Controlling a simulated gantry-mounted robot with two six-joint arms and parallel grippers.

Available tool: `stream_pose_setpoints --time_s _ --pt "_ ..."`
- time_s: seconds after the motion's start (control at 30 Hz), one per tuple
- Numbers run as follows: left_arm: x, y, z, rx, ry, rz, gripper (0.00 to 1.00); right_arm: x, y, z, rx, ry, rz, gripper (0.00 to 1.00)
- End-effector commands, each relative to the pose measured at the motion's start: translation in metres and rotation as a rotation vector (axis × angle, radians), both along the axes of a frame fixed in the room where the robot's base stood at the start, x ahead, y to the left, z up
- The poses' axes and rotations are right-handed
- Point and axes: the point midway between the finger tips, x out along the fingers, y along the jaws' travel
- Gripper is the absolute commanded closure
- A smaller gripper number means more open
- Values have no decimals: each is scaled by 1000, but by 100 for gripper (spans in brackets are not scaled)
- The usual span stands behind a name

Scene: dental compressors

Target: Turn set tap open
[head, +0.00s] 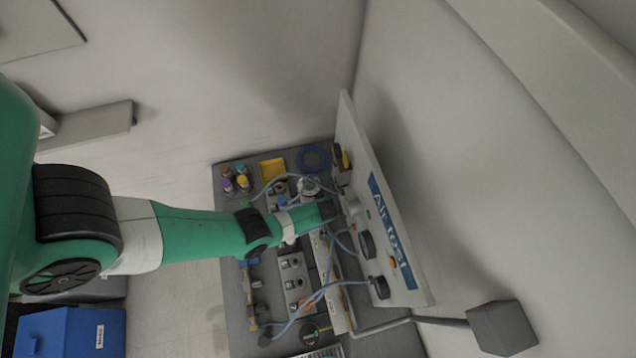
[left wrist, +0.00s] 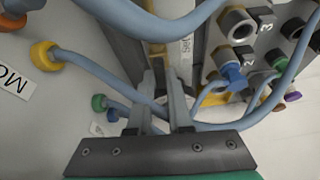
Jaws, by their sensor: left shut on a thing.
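My left gripper (head: 333,212) reaches in from the left to the face of the upright "Air test" panel (head: 391,227). In the left wrist view, its two grey fingers (left wrist: 160,82) are shut on a narrow brass-coloured part (left wrist: 156,48), seen edge-on. I cannot tell for certain whether this part is the set tap's handle, or how far it is turned. In the head view, the gripper hides the spot it holds. My right gripper is in neither view.
Blue hoses (head: 325,290) loop between the panel and the grey bench (head: 234,290), and one (left wrist: 115,80) passes close by the fingers. Numbered ports (left wrist: 238,25) stand to the right in the wrist view. A yellow tray (head: 272,169) and several coloured-top items (head: 242,183) are at the back.

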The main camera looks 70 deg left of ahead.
Motion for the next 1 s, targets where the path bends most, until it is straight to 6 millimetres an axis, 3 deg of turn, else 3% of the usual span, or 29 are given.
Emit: stream_pose_setpoints --time_s 0.73,0.77,0.9,1.0 --pt "0 -1 0 -3 0 100 100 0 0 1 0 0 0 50" --pt "0 -1 0 -3 0 100 79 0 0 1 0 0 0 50" --pt "0 -1 0 -2 -1 99 54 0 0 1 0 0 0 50" --pt "0 -1 0 -2 -1 99 52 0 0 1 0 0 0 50"
